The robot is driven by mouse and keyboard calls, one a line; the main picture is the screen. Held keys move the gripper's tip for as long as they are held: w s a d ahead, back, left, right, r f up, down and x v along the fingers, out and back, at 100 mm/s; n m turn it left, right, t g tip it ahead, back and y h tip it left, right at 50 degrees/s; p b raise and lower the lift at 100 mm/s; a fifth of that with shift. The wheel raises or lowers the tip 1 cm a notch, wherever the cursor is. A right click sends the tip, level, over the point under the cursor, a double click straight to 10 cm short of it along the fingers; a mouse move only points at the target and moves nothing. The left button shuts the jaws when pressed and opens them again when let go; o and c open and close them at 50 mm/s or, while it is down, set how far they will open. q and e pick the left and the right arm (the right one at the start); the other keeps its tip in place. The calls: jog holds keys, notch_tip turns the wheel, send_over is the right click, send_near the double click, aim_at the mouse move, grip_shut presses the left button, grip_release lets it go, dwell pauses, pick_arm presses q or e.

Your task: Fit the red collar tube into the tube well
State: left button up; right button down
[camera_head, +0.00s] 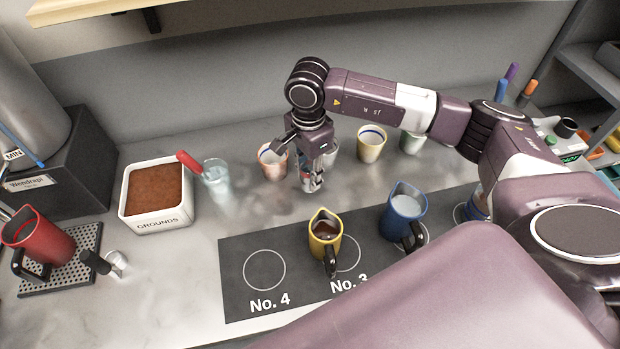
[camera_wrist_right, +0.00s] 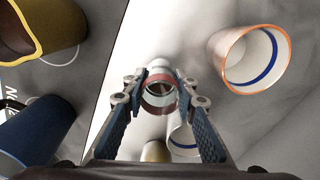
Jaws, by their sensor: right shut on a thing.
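My right gripper (camera_head: 312,183) is over the worktop, behind the yellow pitcher and among the row of cups. In the right wrist view its fingers are closed on a small clear tube with a red collar (camera_wrist_right: 158,88), the red collar tube. The red collar shows between the fingertips; the tube's lower end is hard to make out. In the head view the gripper mostly hides the tube. I cannot pick out the tube well with certainty in either view. My left gripper is not in view.
Cups stand close around the gripper, including an orange-rimmed cup (camera_head: 272,160) and a cream cup (camera_head: 371,143). A yellow pitcher (camera_head: 325,232) and blue pitcher (camera_head: 403,212) stand on the dark mat (camera_head: 237,300). A grounds box (camera_head: 158,222) and glass (camera_head: 217,178) are left.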

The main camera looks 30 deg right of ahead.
notch_tip(320, 180, up, 18)
jog(key=b, duration=0.2)
jog(key=shift+f, duration=0.25)
dwell(0.4)
